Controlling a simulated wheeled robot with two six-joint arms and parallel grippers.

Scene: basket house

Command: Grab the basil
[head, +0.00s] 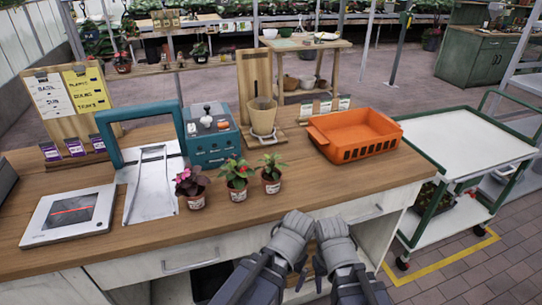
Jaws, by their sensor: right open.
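Three small potted plants stand in a row near the front of the wooden counter. The right one is a plain green leafy plant (271,172), which looks most like basil; its pot label is too small to read. The middle one is a green plant with red blooms (238,177). The left one has pink and dark purple leaves (191,187). My right gripper (313,226) is open and empty at the counter's front edge, in front and to the right of the green plant, apart from it.
An orange crate (354,134) sits on the right of the counter. A white-topped green cart (465,138) stands to the right. Counter between plants and crate is clear.

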